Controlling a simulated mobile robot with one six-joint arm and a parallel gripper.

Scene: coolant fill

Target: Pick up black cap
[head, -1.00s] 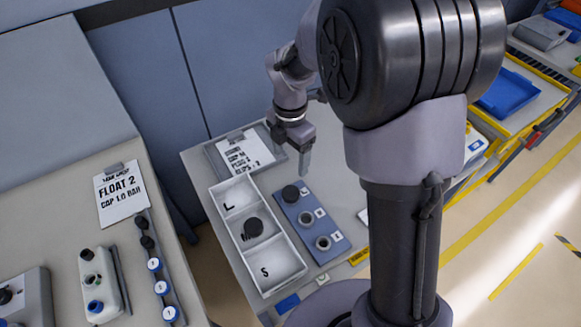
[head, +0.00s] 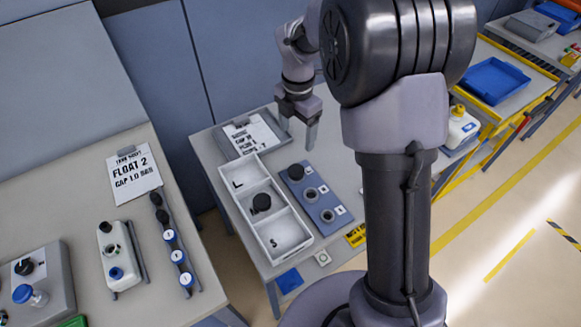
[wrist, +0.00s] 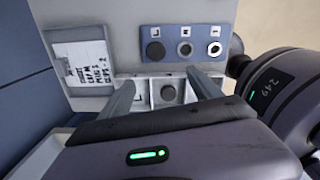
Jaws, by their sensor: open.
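One black cap (head: 261,202) lies in the middle compartment of a white tray (head: 288,248). It also shows in the wrist view (wrist: 168,93), lower down between my fingers in the picture. Another black cap (head: 296,172) sits at the far end of a blue plate (head: 331,201); it shows in the wrist view (wrist: 155,51) beyond my fingertips. The plate's other two positions hold grey rings with dark centres. My gripper (head: 304,122) is open and empty, above the table near the clipboard. Its fingers (wrist: 165,84) are spread apart in the wrist view, touching neither cap.
A clipboard (head: 252,137) with a printed sheet lies behind the tray. The tray's walls and dividers surround the cap in it. A left bench holds a FLOAT 2 sheet (head: 134,176), a white device and several blue-topped parts. A blue bin (head: 494,76) stands at the right.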

